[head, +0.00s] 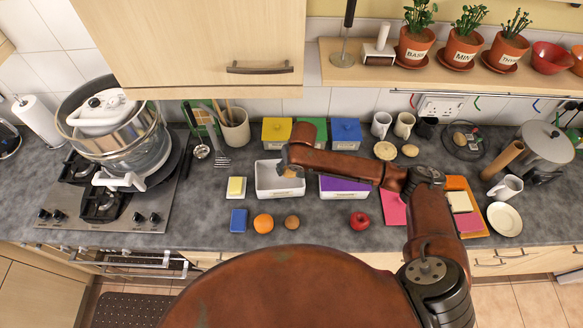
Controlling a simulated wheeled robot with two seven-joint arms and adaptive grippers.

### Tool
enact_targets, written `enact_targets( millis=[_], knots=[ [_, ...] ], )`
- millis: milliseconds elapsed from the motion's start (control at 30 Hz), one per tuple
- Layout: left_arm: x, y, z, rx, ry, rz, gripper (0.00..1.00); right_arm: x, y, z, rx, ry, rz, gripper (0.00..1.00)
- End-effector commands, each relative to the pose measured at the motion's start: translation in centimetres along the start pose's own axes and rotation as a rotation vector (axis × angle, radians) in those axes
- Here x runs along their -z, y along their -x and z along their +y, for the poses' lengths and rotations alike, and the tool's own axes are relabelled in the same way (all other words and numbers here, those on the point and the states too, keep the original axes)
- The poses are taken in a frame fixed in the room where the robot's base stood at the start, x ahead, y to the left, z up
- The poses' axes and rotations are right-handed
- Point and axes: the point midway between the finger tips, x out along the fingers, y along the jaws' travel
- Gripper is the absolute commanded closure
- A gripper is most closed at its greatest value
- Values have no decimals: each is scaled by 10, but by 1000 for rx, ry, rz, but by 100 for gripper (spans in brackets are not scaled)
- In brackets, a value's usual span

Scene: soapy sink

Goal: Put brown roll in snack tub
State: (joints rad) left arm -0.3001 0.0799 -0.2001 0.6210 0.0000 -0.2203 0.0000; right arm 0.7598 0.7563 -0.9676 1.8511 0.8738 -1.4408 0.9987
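My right arm reaches in from the right. Its gripper (287,165) is over an open white tub (263,190) at the middle of the counter. A small tan-brown piece (290,173), which looks like the brown roll, shows at the gripper's end, over the tub. The fingers are mostly hidden by the arm, so I cannot tell whether they grip it or whether it rests in the tub. The tub's front label is too small to read. My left gripper is not in view.
A purple-filled white tub (344,185) stands to the right. In front are a blue sponge (239,220), an orange (263,223), a small brown round item (292,222) and a red apple (359,221). Butter (236,187) lies left. A hob with stacked pots (120,140) fills the far left.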

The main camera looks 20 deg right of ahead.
Motion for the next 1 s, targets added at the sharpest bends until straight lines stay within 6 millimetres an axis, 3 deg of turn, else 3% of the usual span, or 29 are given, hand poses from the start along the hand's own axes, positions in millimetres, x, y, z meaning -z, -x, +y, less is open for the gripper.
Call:
enact_targets(
  millis=[933,967,1000],
  knots=[
    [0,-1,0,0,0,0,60,-2,-9,0,1,0,0,66],
    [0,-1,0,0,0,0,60,-2,-9,0,1,0,0,40],
    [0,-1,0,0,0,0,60,-2,-9,0,1,0,0,37]
  ],
)
